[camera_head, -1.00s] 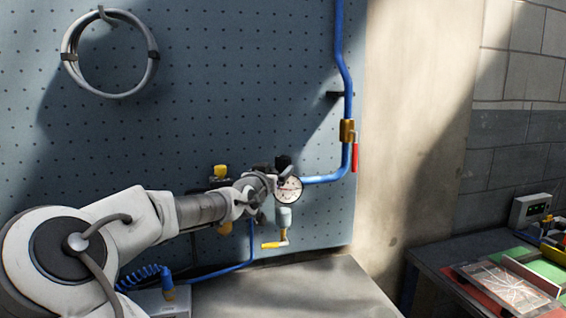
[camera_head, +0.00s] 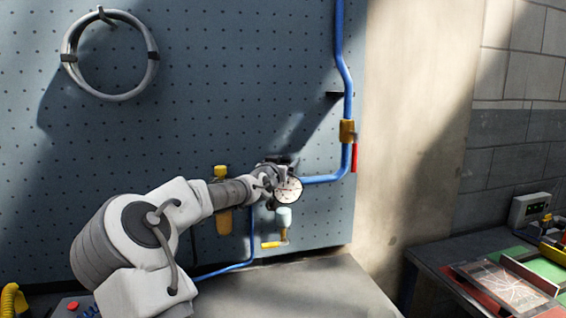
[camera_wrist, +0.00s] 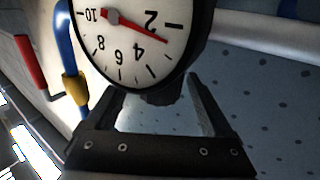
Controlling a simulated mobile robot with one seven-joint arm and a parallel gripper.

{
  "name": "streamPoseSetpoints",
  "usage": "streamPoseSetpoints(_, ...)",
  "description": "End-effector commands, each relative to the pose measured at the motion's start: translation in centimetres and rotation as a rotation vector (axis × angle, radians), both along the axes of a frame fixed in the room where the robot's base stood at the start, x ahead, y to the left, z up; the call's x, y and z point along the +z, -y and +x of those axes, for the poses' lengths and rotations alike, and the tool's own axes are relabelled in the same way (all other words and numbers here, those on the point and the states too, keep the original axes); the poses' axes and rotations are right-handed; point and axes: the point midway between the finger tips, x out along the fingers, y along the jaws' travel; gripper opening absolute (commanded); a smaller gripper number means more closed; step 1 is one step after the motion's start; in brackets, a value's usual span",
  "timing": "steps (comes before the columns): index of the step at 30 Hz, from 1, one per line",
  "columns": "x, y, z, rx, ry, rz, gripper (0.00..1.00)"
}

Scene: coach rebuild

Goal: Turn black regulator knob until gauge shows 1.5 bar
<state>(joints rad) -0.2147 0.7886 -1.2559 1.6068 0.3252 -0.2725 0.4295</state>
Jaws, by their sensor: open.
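The round white gauge (camera_head: 289,190) is mounted on the pegboard, with the clear regulator bowl (camera_head: 284,216) below it. In the wrist view the gauge (camera_wrist: 125,30) appears upside down. Its red needle points between 2 and 4, nearer 2. The black regulator knob (camera_head: 285,158) shows only partly above the gauge, behind my gripper (camera_head: 278,172). In the wrist view my gripper (camera_wrist: 155,95) is open, with a finger on each side of a dark part beyond the gauge, apparently the knob (camera_wrist: 166,92). I cannot tell whether the fingers touch it.
A blue pipe (camera_head: 347,95) with a red-handled valve (camera_head: 354,157) runs right of the gauge. A yellow-handled drain valve (camera_head: 272,244) hangs below. The grey bench top (camera_head: 300,285) is largely clear.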

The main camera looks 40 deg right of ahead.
Motion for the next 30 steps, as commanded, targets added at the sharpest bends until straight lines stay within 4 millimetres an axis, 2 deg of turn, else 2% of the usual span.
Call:
streamPoseSetpoints(4, -0.01, -0.03, 0.01, 0.000, 0.000, 0.000, 0.84)
streamPoseSetpoints(18, 0.00, -0.04, -0.01, 0.000, 0.000, 0.000, 0.00)
streamPoseSetpoints(30, -0.13, 0.04, -0.15, 0.042, 0.006, 0.004, 0.00)
